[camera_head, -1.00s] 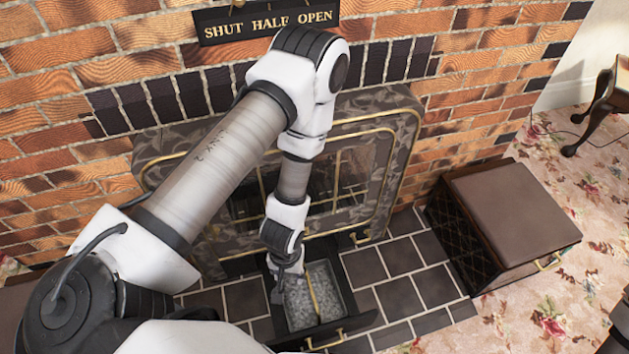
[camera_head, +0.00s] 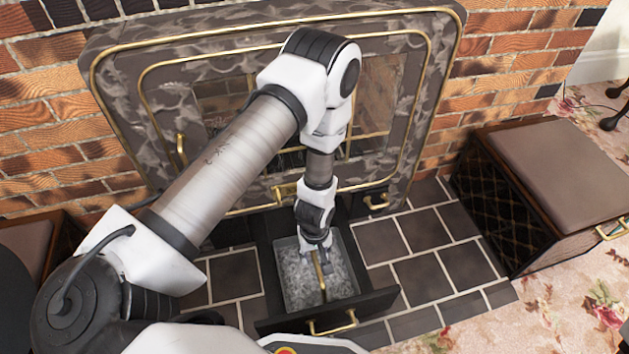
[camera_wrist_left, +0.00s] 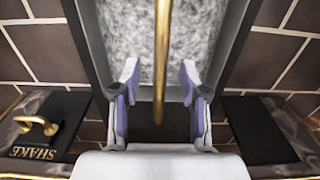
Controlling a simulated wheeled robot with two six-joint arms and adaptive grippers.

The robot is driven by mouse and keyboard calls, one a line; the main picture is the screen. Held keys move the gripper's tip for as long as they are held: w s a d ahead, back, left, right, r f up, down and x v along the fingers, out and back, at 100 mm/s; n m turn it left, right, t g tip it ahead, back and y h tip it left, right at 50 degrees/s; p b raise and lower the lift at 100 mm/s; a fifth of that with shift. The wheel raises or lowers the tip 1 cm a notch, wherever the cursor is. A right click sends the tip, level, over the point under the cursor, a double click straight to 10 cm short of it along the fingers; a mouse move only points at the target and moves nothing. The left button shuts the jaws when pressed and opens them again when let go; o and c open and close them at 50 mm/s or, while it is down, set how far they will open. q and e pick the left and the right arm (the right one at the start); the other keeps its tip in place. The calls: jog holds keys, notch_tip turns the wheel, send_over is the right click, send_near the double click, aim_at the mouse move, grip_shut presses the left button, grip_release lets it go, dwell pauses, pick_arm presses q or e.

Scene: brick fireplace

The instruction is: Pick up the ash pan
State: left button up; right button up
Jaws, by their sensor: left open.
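The ash pan (camera_head: 279,274) is a grey rectangular pan full of grey ash, sitting in a pulled-out black drawer (camera_head: 372,303) below the fireplace. A thin brass handle (camera_head: 320,281) runs lengthwise over its middle. My left gripper (camera_head: 318,262) points down over the pan, at the handle. In the left wrist view the open fingers (camera_wrist_left: 158,80) stand on either side of the brass handle (camera_wrist_left: 162,40), with gaps on both sides. The pan's wall (camera_wrist_left: 98,45) shows beyond them. The pan's far end is partly hidden by my wrist. My right gripper is not in view.
The patterned fireplace front (camera_head: 415,90) with brass trim rises close behind my left arm. A brown padded box (camera_head: 560,165) stands at right and another (camera_head: 30,245) at left. Dark hearth tiles (camera_head: 425,228) lie clear beside the drawer. A "SHAKE" plate (camera_wrist_left: 45,130) shows in the wrist view.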

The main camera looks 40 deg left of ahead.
pick_arm(q)
notch_tip(320, 180, down, 2)
jog(key=shift+f, duration=0.1)
jog(key=shift+r, duration=0.2)
grip_shut()
